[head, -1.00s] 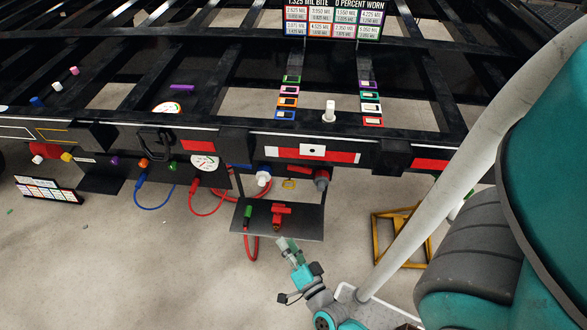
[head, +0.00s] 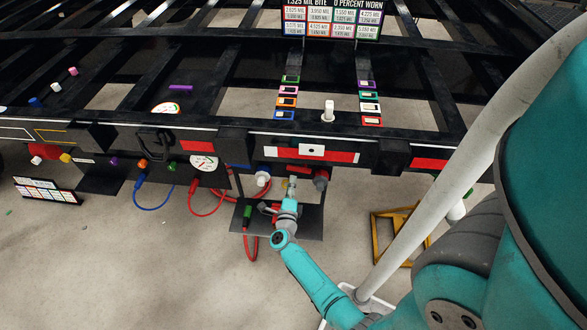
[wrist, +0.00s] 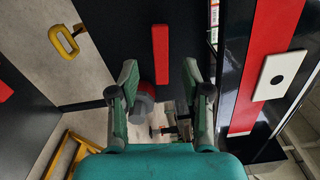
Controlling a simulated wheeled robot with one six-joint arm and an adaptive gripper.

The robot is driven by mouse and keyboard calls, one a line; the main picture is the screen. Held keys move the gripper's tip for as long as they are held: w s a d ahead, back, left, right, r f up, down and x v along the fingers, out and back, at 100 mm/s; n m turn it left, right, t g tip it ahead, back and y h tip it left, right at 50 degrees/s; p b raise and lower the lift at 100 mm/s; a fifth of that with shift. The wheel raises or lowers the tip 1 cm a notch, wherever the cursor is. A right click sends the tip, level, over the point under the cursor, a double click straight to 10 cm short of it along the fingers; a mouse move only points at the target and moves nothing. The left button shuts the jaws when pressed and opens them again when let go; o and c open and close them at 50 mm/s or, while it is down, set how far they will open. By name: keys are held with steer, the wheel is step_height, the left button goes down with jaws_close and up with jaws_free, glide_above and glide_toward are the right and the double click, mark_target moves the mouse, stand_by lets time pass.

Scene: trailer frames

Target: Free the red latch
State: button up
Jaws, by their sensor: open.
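My gripper (head: 292,182) is raised just under the trailer's front beam, empty. In the wrist view, my gripper (wrist: 160,78) is open, its two fingers apart. A plain red bar (wrist: 160,50) stands upright in the picture on a dark panel, beyond and between the fingertips. A red fixture (head: 265,208) sits on the dark shelf (head: 307,225) below the beam, partly hidden behind my arm. I cannot tell which of these two red pieces is the latch. Part of a red piece (wrist: 5,91) also shows at the wrist view's left edge.
A round red-and-grey fitting (wrist: 142,104) shows near the left finger. A yellow loop (wrist: 65,41) is at upper left. The beam with its red-white strip (wrist: 262,65) runs along the right. A yellow stand (head: 376,240) is on the floor. Hoses hang to the left.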

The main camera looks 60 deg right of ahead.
mark_target(293, 170)
steer(key=x, duration=0.8)
steer(key=shift+w+d, duration=0.1)
steer(key=shift+c, duration=0.3)
jaws_close()
